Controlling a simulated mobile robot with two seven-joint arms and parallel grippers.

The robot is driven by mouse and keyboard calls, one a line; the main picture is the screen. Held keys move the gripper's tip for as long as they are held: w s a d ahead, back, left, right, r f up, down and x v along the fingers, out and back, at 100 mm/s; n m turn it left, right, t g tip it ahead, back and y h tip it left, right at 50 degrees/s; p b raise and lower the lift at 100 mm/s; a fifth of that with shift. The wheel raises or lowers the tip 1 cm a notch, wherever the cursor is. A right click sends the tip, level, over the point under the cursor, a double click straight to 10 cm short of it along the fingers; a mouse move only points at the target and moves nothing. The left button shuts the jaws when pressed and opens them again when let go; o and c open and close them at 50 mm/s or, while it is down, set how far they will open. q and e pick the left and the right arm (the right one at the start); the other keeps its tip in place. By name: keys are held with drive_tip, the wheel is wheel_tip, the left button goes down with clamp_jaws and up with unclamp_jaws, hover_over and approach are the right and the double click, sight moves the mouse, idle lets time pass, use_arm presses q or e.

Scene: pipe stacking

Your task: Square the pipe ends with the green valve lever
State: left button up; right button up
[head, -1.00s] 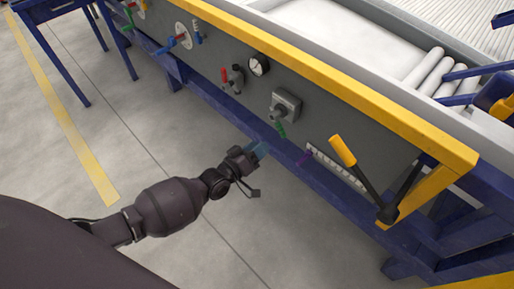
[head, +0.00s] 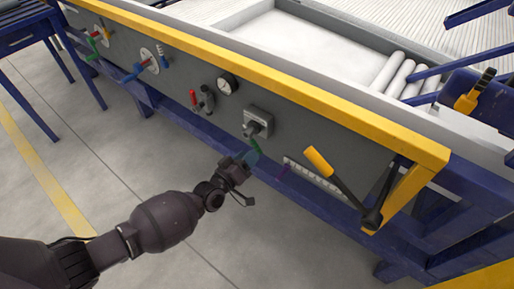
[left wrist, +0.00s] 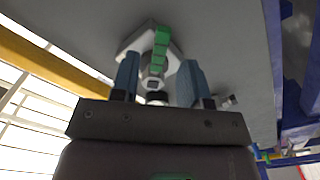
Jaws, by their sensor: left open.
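The green valve lever (head: 255,145) hangs down from a grey valve box (head: 258,121) on the machine's grey front panel. In the left wrist view the green lever (left wrist: 161,45) shows ahead, between the two blue fingers and pointing toward the upper edge. My left gripper (head: 249,157) is open, just below and beside the lever in the head view, and its tip partly overlaps the lever's lower end. In the left wrist view the open jaws (left wrist: 158,80) have a finger on each side of the lever's line; contact cannot be told. My right gripper is not in view.
A yellow-handled lever (head: 320,162) stands out from the panel to the right. A yellow rail (head: 270,73) runs above, a blue beam (head: 215,135) below. The floor in front is clear.

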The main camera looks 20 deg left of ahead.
sight(257, 148)
use_arm(q)
drive_tip(key=shift+b+x, duration=0.45)
drive_tip(key=shift+x, duration=1.95)
clamp_jaws()
